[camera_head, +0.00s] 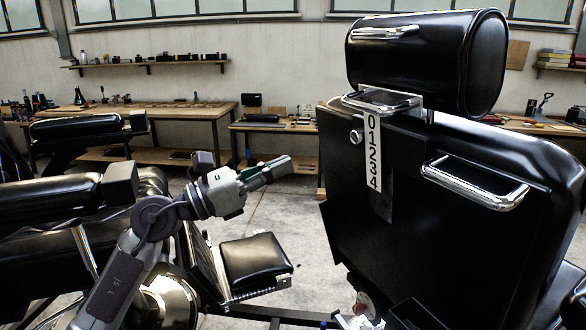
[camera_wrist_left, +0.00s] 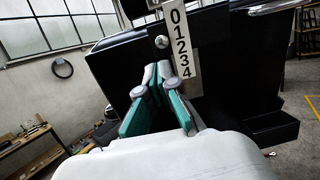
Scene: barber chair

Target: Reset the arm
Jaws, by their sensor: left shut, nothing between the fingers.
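My left arm comes in from the left in the head view. Its left gripper (camera_head: 277,167) is shut and empty, left of the black chair back (camera_head: 400,240) and apart from it. In the left wrist view the same gripper (camera_wrist_left: 157,72) shows its green-lined fingers closed together, with the chair back behind them. A white number strip (camera_head: 373,150) marked 0 to 4 hangs on the chair back; it also shows in the left wrist view (camera_wrist_left: 181,45). A round knob (camera_head: 356,136) sits beside the strip's top. My right gripper is not in view.
A black headrest (camera_head: 425,65) stands above the chair back. A chrome handle (camera_head: 475,183) sticks out at its right. A black footrest pad (camera_head: 254,260) is below my arm, and padded armrests (camera_head: 50,205) are at left. Workbenches (camera_head: 180,112) line the far wall.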

